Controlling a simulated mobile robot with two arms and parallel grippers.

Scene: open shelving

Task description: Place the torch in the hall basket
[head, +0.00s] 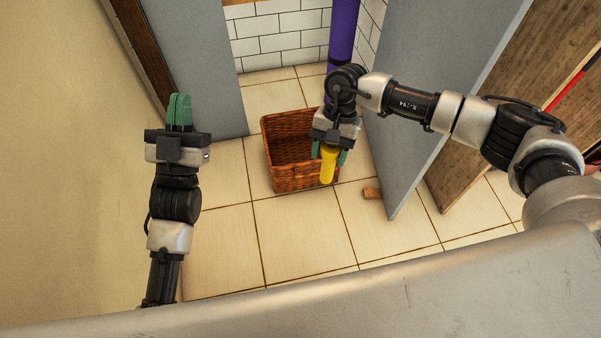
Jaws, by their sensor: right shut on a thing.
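A yellow torch (328,166) is held in my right gripper (329,154), which is shut on it. The torch points down toward the front right part of the basket in the head view. The hall basket (295,178) is brown wicker and stands on the tiled floor, its inside dark and seemingly empty where it shows. The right gripper hides part of the basket's right side. I cannot tell how far the torch is above the rim. My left gripper (180,110) is at the left, away from the basket; its green fingers look close together.
A purple roll (342,35) stands behind my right gripper. A grey panel (200,65) stands at left. The floor in front of the basket is clear.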

